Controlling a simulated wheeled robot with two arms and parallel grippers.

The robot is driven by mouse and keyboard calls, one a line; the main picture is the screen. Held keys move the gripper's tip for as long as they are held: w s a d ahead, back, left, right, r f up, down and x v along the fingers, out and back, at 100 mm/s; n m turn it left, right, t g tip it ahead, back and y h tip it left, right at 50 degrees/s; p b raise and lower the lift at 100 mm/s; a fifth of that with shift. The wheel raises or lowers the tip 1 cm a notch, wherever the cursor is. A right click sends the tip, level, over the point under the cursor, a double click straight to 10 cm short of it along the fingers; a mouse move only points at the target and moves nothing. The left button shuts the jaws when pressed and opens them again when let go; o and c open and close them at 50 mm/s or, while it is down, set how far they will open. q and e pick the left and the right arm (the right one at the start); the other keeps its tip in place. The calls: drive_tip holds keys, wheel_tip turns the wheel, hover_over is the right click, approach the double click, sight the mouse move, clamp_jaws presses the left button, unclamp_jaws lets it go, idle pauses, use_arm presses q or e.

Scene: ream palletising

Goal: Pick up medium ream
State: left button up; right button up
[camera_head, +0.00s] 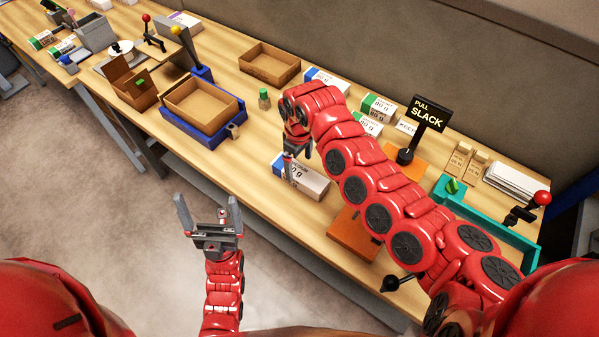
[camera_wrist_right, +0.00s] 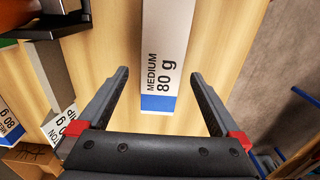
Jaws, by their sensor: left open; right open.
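The medium ream (camera_head: 301,179) is a white block with a blue band, lying on the table in the head view, partly hidden by my right gripper. In the right wrist view the ream (camera_wrist_right: 168,50) shows its "MEDIUM 80 g" label and blue end, between the lines of the two fingers. My right gripper (camera_wrist_right: 161,100) is open and empty, with the ream's blue end just ahead of its palm; in the head view my right gripper (camera_head: 292,165) is over the ream's left part. My left gripper (camera_head: 209,215) is open and empty, in front of the table's edge.
Blue-banded (camera_head: 327,81) and green-banded reams (camera_head: 379,107) lie behind my right arm. A cardboard tray sits in a blue holder (camera_head: 171,131) to the left. A "PULL SLACK" sign (camera_head: 428,114) and a teal tray (camera_head: 520,240) stand right. An orange block (camera_head: 352,240) is near the front edge.

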sight(300, 172)
drive_tip(key=f+p, duration=0.2)
drive_tip(key=shift+s+p, duration=0.25)
drive_tip(key=shift+p, duration=0.05)
wheel_tip(300, 172, down, 3)
drive_tip(key=shift+d+r, duration=0.1)
drive_tip(key=shift+r, duration=0.05)
drive_tip(key=shift+f, duration=0.3)
clamp_jaws()
